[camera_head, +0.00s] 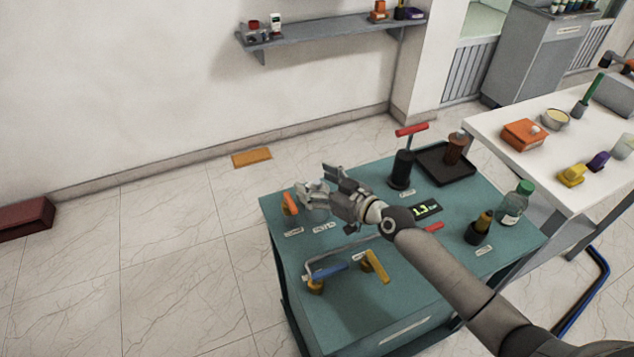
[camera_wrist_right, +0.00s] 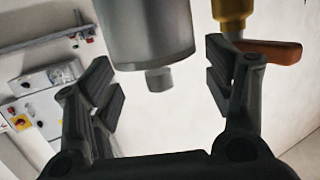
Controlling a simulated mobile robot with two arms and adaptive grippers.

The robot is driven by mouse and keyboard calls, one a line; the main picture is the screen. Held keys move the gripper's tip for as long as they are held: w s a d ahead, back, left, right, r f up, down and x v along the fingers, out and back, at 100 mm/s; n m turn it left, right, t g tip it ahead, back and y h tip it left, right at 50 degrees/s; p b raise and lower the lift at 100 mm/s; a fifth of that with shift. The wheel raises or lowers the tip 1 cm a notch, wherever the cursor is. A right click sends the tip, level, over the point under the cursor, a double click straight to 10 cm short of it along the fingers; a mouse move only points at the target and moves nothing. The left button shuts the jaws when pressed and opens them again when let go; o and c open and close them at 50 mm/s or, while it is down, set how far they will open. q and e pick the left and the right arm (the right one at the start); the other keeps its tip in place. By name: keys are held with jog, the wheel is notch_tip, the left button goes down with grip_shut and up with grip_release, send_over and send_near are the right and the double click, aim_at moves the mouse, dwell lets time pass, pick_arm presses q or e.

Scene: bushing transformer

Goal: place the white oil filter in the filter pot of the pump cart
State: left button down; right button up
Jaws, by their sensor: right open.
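The teal pump cart (camera_head: 355,312) stands in the middle of the head view. My right gripper (camera_head: 318,183) is open over its far left part. In the right wrist view a grey cylinder (camera_wrist_right: 150,35) with a small round knob (camera_wrist_right: 158,80) shows between the two open fingers, apart from both; it looks like the filter pot with a lid. In the head view my gripper mostly hides it. I cannot pick out the white oil filter for certain; a pale cylinder (camera_head: 624,147) stands on the white table at the right edge. My left gripper is not in view.
An orange-handled valve (camera_head: 289,204) is close left of the gripper; its handle (camera_wrist_right: 272,50) shows near a finger in the wrist view. Blue (camera_head: 328,272) and yellow (camera_head: 376,266) levers, a red-handled pump (camera_head: 402,170), a black tray (camera_head: 432,172) and a green-capped bottle (camera_head: 514,205) crowd the cart.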

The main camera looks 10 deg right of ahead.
jog(key=shift+r, duration=0.1)
jog(key=shift+s+r, duration=0.1)
jog(key=b+v, duration=0.1)
jog(key=v, duration=1.1)
jog(key=shift+b, duration=0.35)
jog(key=shift+d+f, duration=0.1)
jog(key=shift+f, duration=0.1)
